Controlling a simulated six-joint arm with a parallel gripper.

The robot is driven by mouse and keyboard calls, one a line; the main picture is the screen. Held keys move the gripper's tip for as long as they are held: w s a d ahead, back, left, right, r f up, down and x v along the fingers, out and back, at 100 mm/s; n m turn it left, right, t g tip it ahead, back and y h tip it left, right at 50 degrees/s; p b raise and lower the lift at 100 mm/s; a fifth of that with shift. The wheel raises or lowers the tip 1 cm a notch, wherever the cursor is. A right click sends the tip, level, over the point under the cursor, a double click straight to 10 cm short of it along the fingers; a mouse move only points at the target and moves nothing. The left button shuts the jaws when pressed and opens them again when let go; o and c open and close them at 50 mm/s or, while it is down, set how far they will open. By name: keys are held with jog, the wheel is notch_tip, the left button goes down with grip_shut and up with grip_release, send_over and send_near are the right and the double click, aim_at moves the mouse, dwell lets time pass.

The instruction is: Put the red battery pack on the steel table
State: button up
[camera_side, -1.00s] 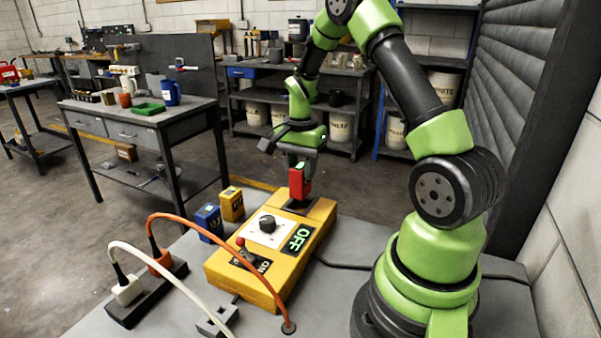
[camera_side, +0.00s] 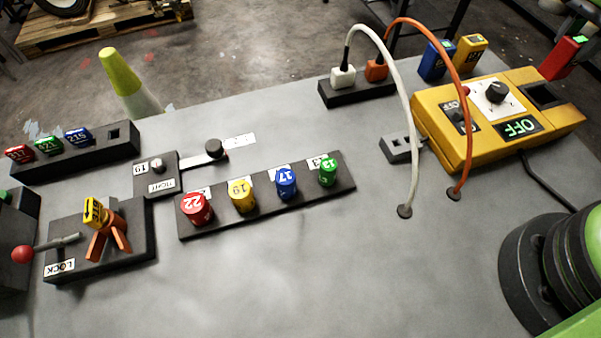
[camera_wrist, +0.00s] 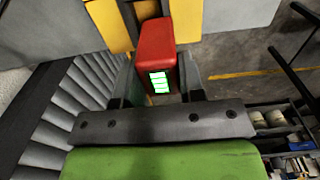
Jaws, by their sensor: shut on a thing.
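The red battery pack (camera_side: 562,57) is at the upper right of the side view, near the socket end of the yellow box (camera_side: 455,133) marked OFF. In the wrist view the red battery pack (camera_wrist: 156,42) is between the fingers of my gripper (camera_wrist: 160,82), with its green lit display facing the camera. My gripper is shut on it; in the side view my gripper (camera_side: 588,28) is cut by the frame edge. The dark socket (camera_side: 542,95) in the box looks empty. The grey table top (camera_side: 320,260) fills most of the side view.
A blue battery (camera_side: 436,60) and a yellow battery (camera_side: 468,48) stand behind the box. White and orange cables arch from a black strip (camera_side: 355,91) to the table. A rack of numbered knobs (camera_side: 265,194) lies mid-table. The front middle is clear.

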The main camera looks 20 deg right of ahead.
jog(key=shift+w+d+r, duration=0.65)
jog(key=shift+w+r, duration=0.4)
jog(key=shift+w, duration=4.1)
jog(key=shift+f, duration=5)
jog(key=shift+f, duration=0.1)
jog(key=o, duration=0.9)
jog(key=shift+c, duration=0.2)
